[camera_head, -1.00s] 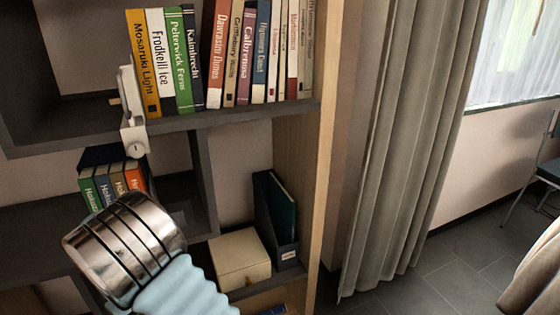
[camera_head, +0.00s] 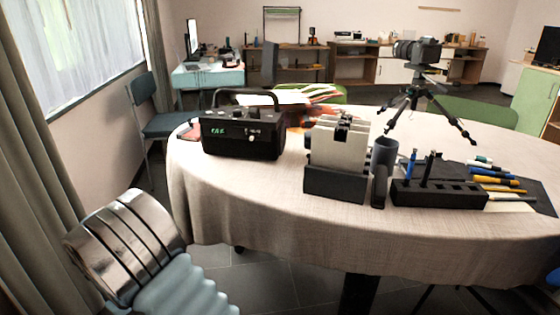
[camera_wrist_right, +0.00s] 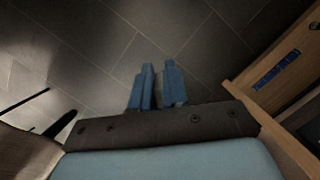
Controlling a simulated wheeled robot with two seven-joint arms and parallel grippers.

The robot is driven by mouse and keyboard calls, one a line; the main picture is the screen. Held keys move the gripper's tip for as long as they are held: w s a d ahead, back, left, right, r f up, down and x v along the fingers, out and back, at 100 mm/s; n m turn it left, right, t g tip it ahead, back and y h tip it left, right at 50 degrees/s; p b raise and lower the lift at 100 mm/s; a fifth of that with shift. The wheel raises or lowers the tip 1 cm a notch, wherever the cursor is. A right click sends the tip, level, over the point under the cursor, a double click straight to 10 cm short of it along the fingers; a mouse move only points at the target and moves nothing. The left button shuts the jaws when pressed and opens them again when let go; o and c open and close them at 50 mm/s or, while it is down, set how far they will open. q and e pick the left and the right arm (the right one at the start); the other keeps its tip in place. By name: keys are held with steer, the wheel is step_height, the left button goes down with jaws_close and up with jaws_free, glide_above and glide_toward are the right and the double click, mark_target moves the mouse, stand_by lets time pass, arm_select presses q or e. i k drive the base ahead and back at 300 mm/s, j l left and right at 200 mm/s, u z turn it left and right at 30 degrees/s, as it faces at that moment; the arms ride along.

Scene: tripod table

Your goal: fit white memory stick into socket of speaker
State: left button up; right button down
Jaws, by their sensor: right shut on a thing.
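The black speaker (camera_head: 243,136), a box with a carry handle, knobs and a green display, stands upright on the round table at its left side in the head view. Its socket cannot be made out. My right gripper (camera_wrist_right: 158,85) shows in the right wrist view, over dark floor tiles and away from the table. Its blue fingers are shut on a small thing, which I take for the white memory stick. The stick itself is hidden or too small to see between them. My left gripper is not in view.
The round table (camera_head: 225,195) has a cream cloth. Wooden furniture (camera_wrist_right: 275,75) lies right in the wrist view.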

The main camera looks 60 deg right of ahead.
mark_target(257, 121)
steer(key=i+j+z, duration=0.1)
steer(key=z, duration=0.35)
steer(key=i+j+z, duration=0.15)
steer(key=z, duration=0.3)
steer(key=i+j+z, duration=0.1)
steer(key=z, duration=0.3)
steer(key=j+z, duration=0.45)
steer(key=i+l, duration=0.1)
